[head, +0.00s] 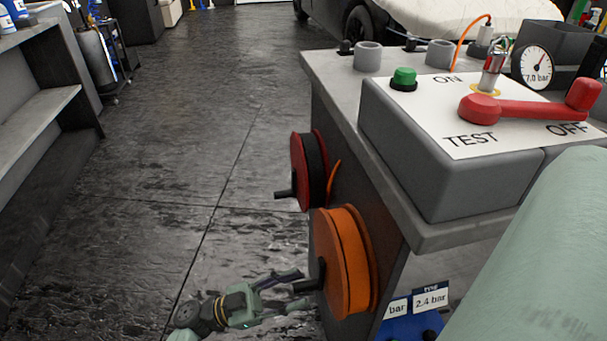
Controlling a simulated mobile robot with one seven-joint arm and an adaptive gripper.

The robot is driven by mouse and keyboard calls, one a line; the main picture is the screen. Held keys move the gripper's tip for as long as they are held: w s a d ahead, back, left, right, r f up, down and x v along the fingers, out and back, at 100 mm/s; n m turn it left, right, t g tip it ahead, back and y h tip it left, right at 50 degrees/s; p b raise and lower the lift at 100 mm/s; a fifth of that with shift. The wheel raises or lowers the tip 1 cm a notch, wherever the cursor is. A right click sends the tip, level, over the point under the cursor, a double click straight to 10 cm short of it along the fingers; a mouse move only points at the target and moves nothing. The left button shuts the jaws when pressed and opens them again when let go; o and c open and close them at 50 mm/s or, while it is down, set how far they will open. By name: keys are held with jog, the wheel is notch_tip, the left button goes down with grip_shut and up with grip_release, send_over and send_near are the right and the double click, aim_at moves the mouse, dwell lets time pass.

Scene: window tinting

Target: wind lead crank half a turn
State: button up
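An orange reel (345,262) is mounted on the left side of the grey bench, and its black crank (316,277) sticks out to the left. My gripper (296,287) reaches in from the lower left. Its two fingers are spread, one above and one below the crank's handle end. I cannot tell whether either finger touches the handle. A second reel, red and dark (311,170), sits higher and farther back on the same side, with its own black handle (285,194).
The bench top (335,75) carries a grey box with a red lever (525,108), a green button (404,78) and a gauge (533,67). Blue pressure-labelled parts (410,320) sit below. Shelving (40,120) stands left; the floor (190,150) between is clear.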

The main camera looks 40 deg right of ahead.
jog(key=shift+x, duration=1.35)
jog(key=shift+c, duration=0.4)
grip_shut()
